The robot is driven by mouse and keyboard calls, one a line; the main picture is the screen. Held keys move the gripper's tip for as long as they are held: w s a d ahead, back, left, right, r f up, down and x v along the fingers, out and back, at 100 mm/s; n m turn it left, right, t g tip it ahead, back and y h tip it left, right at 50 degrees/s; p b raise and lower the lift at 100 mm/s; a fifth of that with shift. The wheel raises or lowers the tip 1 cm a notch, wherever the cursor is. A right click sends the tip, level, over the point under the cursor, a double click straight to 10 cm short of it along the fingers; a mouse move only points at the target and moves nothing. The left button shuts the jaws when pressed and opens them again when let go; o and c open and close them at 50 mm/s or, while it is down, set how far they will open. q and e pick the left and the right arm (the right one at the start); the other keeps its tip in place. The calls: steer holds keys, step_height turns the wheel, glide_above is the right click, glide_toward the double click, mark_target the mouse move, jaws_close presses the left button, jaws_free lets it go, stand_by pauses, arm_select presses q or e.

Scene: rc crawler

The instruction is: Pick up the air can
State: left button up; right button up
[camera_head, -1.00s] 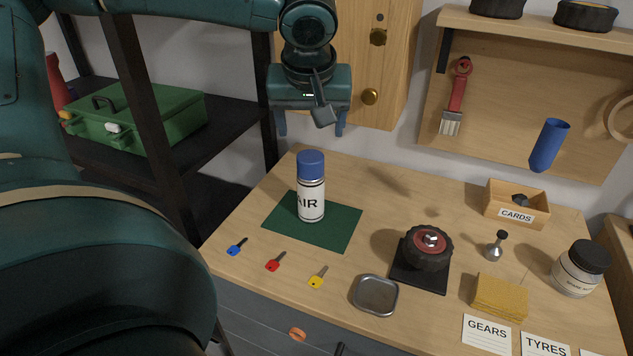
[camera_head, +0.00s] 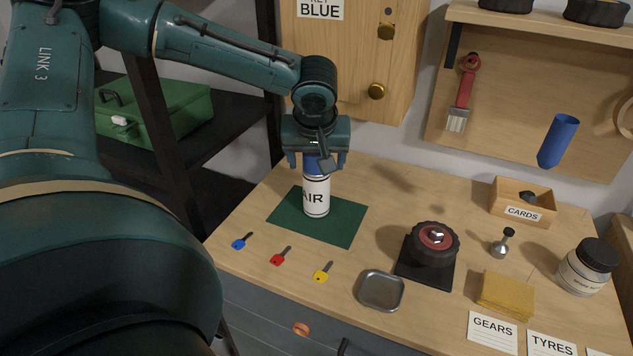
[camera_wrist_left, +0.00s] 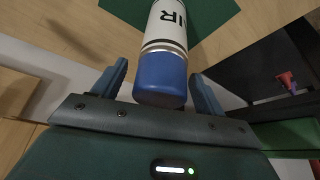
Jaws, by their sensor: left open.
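The air can (camera_head: 316,197) is white with a blue cap and stands upright on a green mat (camera_head: 345,226) on the bench. My left gripper (camera_head: 317,164) is open above the can, its fingers on either side of the blue cap. In the left wrist view, the can (camera_wrist_left: 168,30) shows between the two open fingers of the gripper (camera_wrist_left: 160,85), with a gap visible at each side of the cap. The gripper hides much of the cap in the head view. My right gripper is not in view.
Blue (camera_head: 241,241), red (camera_head: 280,256) and yellow (camera_head: 322,272) keys lie in front of the mat. A metal tray (camera_head: 380,291), a wheel on a black stand (camera_head: 432,245) and a cards box (camera_head: 522,203) stand to the right. A black shelf with a green case (camera_head: 160,115) is left.

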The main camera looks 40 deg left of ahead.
arm_select(q)
steer(key=shift+c, duration=0.5)
steer(key=c, duration=1.4)
